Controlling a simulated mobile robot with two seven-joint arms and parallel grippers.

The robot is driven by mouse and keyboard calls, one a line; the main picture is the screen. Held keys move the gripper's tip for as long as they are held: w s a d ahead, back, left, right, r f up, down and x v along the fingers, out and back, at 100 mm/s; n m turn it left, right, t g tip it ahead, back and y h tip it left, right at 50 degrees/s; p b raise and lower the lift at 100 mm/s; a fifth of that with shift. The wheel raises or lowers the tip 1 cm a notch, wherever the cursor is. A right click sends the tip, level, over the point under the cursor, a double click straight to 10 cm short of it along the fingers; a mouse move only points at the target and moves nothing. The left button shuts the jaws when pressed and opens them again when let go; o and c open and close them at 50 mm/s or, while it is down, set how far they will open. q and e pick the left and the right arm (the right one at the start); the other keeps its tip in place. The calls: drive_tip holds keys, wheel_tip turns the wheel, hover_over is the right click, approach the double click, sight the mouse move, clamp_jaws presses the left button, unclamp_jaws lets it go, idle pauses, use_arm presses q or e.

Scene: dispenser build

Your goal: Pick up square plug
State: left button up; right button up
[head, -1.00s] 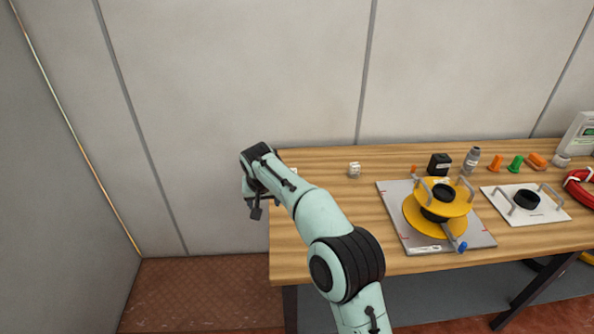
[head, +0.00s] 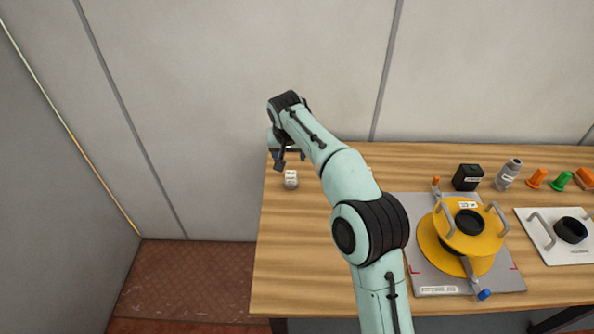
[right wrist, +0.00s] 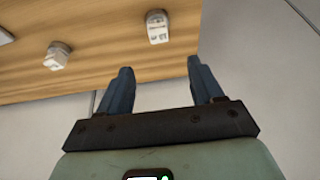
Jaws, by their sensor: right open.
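Two small white labelled plugs lie on the wooden table. One (head: 291,179) is near the table's left edge and also shows in the right wrist view (right wrist: 157,27), where it looks boxy. The other (head: 370,171) is mostly hidden behind my right arm in the head view; it seems to be the white piece (right wrist: 57,55) at left in the right wrist view. I cannot tell for certain which is the square plug. My right gripper (head: 281,164) is open and empty, close to the left plug but apart from it. My left gripper is not in view.
A yellow spool (head: 477,242) stands on a grey plate (head: 440,280) at right. Behind it are a black box (head: 468,177) and a grey bottle (head: 508,173). Orange and green pieces and a white handled plate (head: 540,243) lie farther right. The table's left front is clear.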

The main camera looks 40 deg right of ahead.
sight(291, 173)
drive_tip(key=b+x, duration=0.1)
drive_tip(key=x, duration=0.7)
drive_tip(key=shift+d, duration=0.1)
drive_tip(key=x, duration=0.5)
drive_tip(key=shift+s+f, duration=0.15)
drive_tip(key=shift+f, duration=0.05)
drive_tip(key=c, duration=1.2)
